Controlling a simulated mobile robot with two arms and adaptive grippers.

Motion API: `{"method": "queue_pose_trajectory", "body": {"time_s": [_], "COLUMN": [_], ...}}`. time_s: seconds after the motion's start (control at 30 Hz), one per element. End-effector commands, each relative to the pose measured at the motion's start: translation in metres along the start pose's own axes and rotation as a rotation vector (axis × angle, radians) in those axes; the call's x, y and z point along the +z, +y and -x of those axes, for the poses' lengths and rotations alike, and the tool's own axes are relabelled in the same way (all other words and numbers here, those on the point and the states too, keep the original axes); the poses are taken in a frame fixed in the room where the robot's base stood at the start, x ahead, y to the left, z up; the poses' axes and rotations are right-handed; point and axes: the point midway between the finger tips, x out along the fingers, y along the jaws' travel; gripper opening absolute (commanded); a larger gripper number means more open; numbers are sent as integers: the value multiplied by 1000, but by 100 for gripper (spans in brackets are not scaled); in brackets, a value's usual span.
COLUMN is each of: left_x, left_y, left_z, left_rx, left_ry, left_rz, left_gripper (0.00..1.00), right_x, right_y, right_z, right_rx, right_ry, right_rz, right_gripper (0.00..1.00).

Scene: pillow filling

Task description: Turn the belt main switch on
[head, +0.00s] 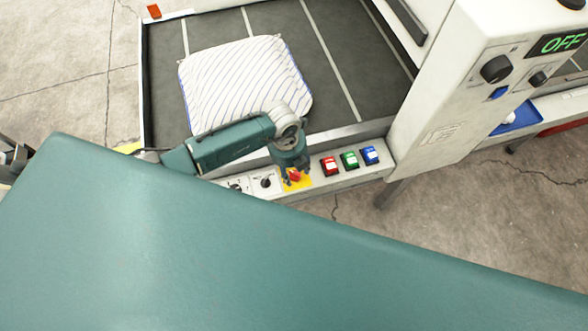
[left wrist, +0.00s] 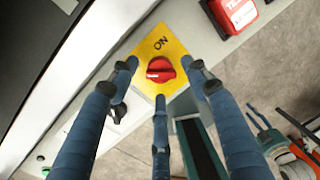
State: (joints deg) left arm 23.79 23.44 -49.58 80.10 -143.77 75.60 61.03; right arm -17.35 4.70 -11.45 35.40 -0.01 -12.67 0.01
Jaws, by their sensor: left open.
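The belt main switch is a red rotary knob (head: 295,174) on a yellow plate (head: 304,183), set in the white front rail of the belt machine. In the left wrist view the knob (left wrist: 160,70) has a white mark on its left side, and the yellow plate (left wrist: 165,38) reads "ON" above it. My left gripper (head: 292,179) points down over the switch. Its three fingers (left wrist: 161,80) are open and spread around the knob, with visible gaps between them and it. Whether any finger touches the plate is unclear.
Red (head: 330,166), green (head: 350,160) and blue (head: 370,155) buttons sit right of the switch; small dark knobs (head: 266,183) sit left. A striped pillow (head: 245,80) lies on the dark belt (head: 340,45). A white cabinet (head: 445,110) with an "OFF" display (head: 562,42) stands right.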

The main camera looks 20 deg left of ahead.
Motion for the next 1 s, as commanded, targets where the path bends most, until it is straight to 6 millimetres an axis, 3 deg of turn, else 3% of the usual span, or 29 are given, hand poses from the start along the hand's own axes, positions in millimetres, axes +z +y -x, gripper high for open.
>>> {"method": "queue_pose_trajectory", "body": {"time_s": [0.13, 0.4, 0.43, 0.6, 0.67, 1.0], "left_x": [-1, -1, -1, -1, -1, -1], "left_y": [0, 0, 0, 0, 0, 0], "left_z": [-10, -12, -12, -12, -12, -13], "left_rx": [0, -1, -1, -1, -1, -1], "left_ry": [2, 1, 1, 1, 2, 6], "left_rz": [0, 0, 0, 0, 0, -43], "left_gripper": [47, 47, 45, 11, 2, 2], "right_x": [-1, -3, -3, -5, -5, -5], "right_y": [1, 1, 1, 1, 1, -1], "right_z": [1, 1, 1, 1, 1, -3], "right_rx": [1, 1, 1, 1, 1, -1], "right_ry": [2, 5, 5, 7, 7, 8], "right_rz": [-1, -1, -1, -1, -1, -1], "right_gripper": [47, 47, 47, 47, 47, 47]}}
